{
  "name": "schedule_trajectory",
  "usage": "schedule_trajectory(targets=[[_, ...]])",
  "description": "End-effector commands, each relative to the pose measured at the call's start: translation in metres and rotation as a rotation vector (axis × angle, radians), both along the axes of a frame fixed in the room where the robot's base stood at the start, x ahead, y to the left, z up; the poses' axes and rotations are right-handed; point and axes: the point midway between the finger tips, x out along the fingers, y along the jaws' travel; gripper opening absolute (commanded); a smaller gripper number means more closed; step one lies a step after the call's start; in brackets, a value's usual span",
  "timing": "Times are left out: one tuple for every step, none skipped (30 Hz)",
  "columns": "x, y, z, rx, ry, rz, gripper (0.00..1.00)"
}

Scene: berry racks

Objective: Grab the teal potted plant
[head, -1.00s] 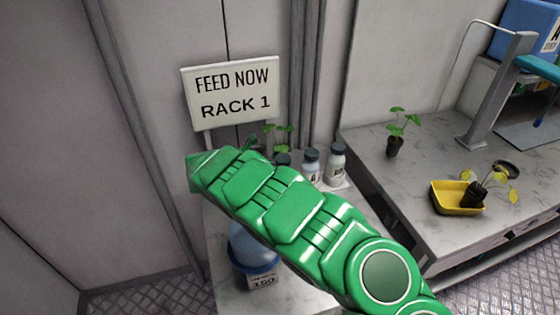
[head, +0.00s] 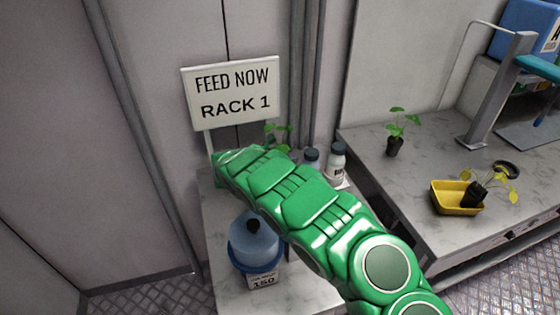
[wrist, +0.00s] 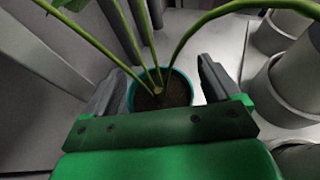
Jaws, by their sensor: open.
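The teal pot (wrist: 163,88) of the plant shows in the wrist view, with dark soil and several green stems rising from it. My gripper (wrist: 158,85) is open, and its two dark fingers are on the left and right of the pot. I cannot tell whether they touch it. In the head view the plant's green leaves (head: 277,137) show behind my green arm, below the sign. The pot and my gripper are hidden there by the arm.
White bottles (head: 336,163) stand right of the plant, close to my arm. A blue jug (head: 255,240) labelled 150 stands in front. A sign (head: 233,93) reads FEED NOW RACK 1. The right counter (head: 365,142) holds a black-potted seedling (head: 394,146) and a yellow tray (head: 447,207) with a drooping plant.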

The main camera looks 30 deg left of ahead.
Motion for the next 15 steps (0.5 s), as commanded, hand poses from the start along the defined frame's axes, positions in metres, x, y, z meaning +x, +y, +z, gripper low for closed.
schedule_trajectory(targets=[[-0.0001, 0.0, 0.0, 0.0, 0.0, 0.0, 0.9], [-0.0001, 0.0, -0.0001, 0.0, 0.0, 0.0, 0.9], [-0.0002, 0.0, -0.0001, 0.0, 0.0, 0.0, 0.84], [-0.0002, 0.0, -0.0001, 0.0, 0.0, 0.0, 0.79], [-0.0002, 0.0, -0.0001, 0.0, 0.0, 0.0, 0.75], [-0.0002, 0.0, -0.0001, 0.0, 0.0, 0.0, 0.69], [-0.0002, 0.0, -0.0001, 0.0, 0.0, 0.0, 0.64], [-0.0002, 0.0, -0.0002, 0.0, 0.0, 0.0, 0.59], [-0.0002, 0.0, -0.0002, 0.0, 0.001, 0.0, 0.53], [-0.0002, 0.0, -0.0002, 0.0, 0.001, 0.0, 0.49], [-0.0002, 0.0, -0.0002, 0.0, 0.001, 0.0, 0.44], [-0.0002, 0.0, -0.0002, 0.0, 0.001, 0.0, 0.38], [-0.0002, 0.0, -0.0002, 0.0, 0.001, 0.0, 0.33], [-0.0003, 0.0, -0.0003, 0.0, 0.001, 0.0, 0.29], [-0.0003, 0.0, -0.0003, 0.0, 0.001, 0.0, 0.27]])
